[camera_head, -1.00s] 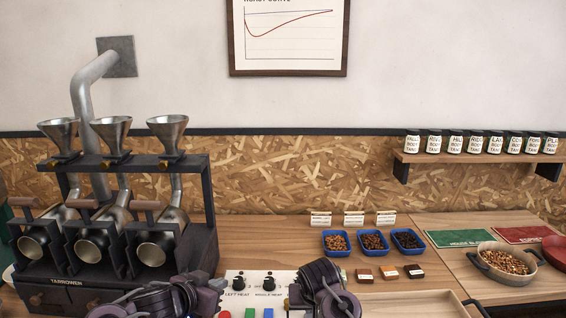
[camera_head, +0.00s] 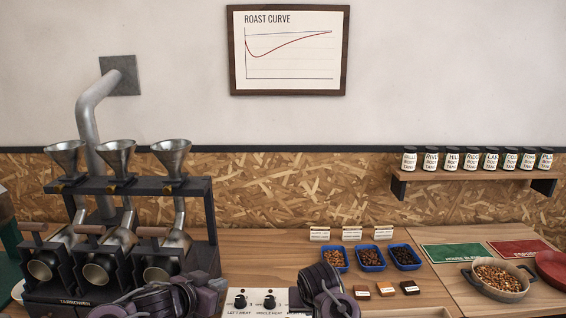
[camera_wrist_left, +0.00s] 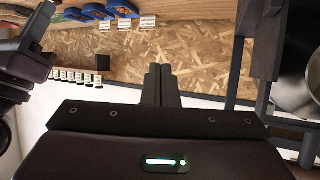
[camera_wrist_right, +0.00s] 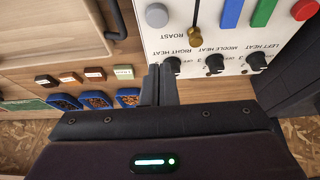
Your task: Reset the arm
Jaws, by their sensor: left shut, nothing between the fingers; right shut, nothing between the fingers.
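My left gripper (camera_head: 217,284) shows at the bottom of the head view, in front of the right side of the roaster and left of the control panel. Its fingers are together and empty in the left wrist view (camera_wrist_left: 161,84), against the speckled wall board. My right arm (camera_head: 322,285) shows at the bottom centre of the head view, partly covering the panel. My right gripper's fingers (camera_wrist_right: 160,84) are together and empty in the right wrist view, near the row of heat knobs; I cannot tell whether they touch the panel.
The roaster (camera_head: 112,186) with three funnels stands at left. The control panel (camera_head: 262,297) has knobs and coloured buttons (camera_wrist_right: 231,12). Blue bean trays (camera_head: 371,257), small sample blocks (camera_head: 386,289), a bean pan (camera_head: 500,280) and coloured cards (camera_head: 462,252) lie at right. A jar shelf (camera_head: 475,174) hangs above.

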